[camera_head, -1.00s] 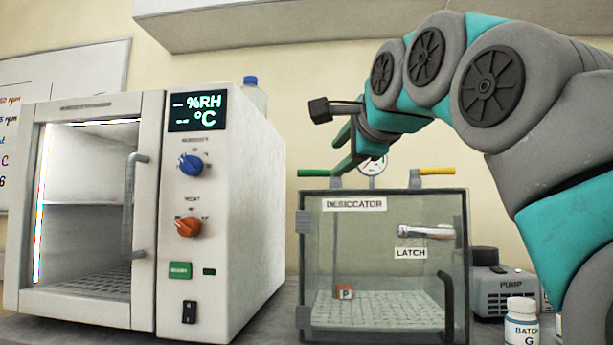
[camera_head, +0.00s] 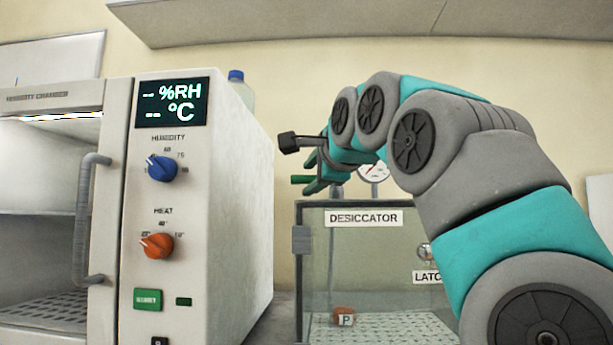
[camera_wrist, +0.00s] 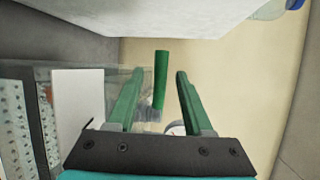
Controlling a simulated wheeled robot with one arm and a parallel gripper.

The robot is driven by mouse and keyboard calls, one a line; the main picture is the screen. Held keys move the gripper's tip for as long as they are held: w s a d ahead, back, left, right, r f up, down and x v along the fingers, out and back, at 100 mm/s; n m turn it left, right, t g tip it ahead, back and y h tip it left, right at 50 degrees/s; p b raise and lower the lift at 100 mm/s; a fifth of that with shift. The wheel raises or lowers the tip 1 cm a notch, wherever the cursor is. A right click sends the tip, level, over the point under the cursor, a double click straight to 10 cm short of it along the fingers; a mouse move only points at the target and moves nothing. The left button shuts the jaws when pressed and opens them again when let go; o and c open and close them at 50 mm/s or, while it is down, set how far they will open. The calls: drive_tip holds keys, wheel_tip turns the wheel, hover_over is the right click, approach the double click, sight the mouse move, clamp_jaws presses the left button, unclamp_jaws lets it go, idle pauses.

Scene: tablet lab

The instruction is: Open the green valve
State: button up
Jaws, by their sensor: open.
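The green valve handle (camera_head: 297,179) is a short bar above the top left of the desiccator (camera_head: 364,218). My gripper (camera_head: 313,172) is open at the handle, and its green fingers partly cover it in the head view. In the wrist view the green handle (camera_wrist: 161,78) stands lengthwise between the two fingers of my gripper (camera_wrist: 160,74). A gap shows on each side, so the fingers look apart from it. The valve's base is mostly hidden behind the gripper.
A round gauge (camera_head: 373,171) sits behind my wrist. My arm hides the desiccator's right side. A shelf (camera_head: 370,20) hangs overhead.

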drive_tip(key=shift+p+x, duration=0.3)
drive_tip(key=shift+x, duration=1.1)
drive_tip(key=shift+c, duration=0.3)
clamp_jaws()
